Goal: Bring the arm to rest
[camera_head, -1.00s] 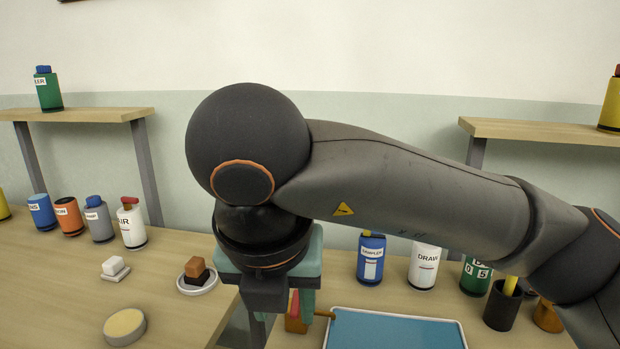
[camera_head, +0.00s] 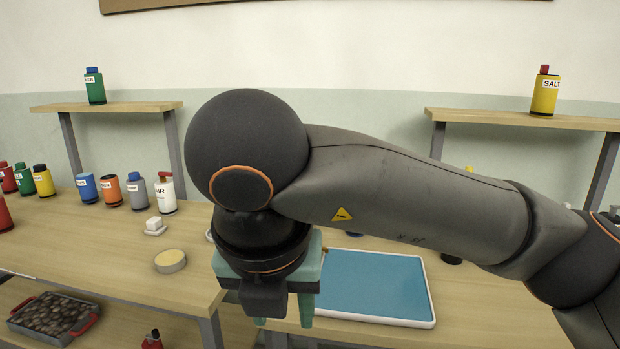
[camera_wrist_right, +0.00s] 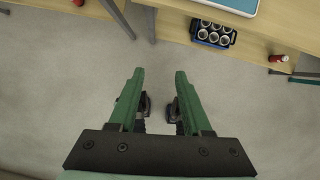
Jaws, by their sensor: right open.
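My right arm reaches in from the right across the head view. Its gripper (camera_head: 283,322) points down in front of the gap between two wooden tables, with the wrist hiding part of it. In the right wrist view the two green fingers of the gripper (camera_wrist_right: 158,98) are spread apart with nothing between them, above the grey floor (camera_wrist_right: 75,95). My left gripper is in neither view.
A blue tray (camera_head: 375,285) lies on the right table, beside the gripper. Bottles stand on the left table (camera_head: 110,240); a yellow bottle (camera_head: 544,92) is on the right shelf. A red-handled basket (camera_head: 55,314) sits low at left. The floor below the fingers looks clear.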

